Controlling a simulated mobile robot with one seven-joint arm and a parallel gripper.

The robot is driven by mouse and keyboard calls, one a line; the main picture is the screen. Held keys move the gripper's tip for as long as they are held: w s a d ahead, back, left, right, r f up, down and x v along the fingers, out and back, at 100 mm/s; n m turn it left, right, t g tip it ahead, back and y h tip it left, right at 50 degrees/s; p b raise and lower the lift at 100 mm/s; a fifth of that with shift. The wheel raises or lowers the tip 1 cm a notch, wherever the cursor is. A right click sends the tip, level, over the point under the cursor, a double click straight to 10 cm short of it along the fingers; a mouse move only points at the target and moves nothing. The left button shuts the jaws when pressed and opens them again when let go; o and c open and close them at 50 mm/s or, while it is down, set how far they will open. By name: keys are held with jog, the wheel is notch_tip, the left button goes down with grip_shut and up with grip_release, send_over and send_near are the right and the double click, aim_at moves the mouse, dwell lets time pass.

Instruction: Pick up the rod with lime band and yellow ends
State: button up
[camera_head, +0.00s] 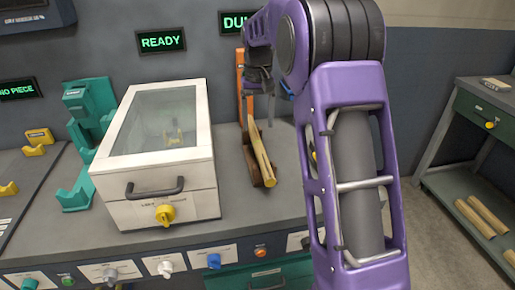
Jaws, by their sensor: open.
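A pale wooden rod (262,158) lies tilted in a dark brown wooden holder (268,179) on the bench, right of the white box. No lime band or yellow ends can be made out on it at this size. My gripper (260,88) hangs above the far end of this rod, apart from it, and is open and empty. My purple arm hides part of the bench to the right.
A white box (157,202) with a glass lid, black handle and yellow knob stands left of the holder. Teal stands (78,190) are farther left. An orange upright (244,85) stands behind the rod. Knobs and buttons line the bench front. A green drawer unit (480,115) is at right.

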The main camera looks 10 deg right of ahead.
aim_at(258, 141)
jog(key=shift+w+f+b, duration=0.15)
jog(key=shift+f+b, duration=0.45)
jog(key=shift+f, duration=3)
grip_shut()
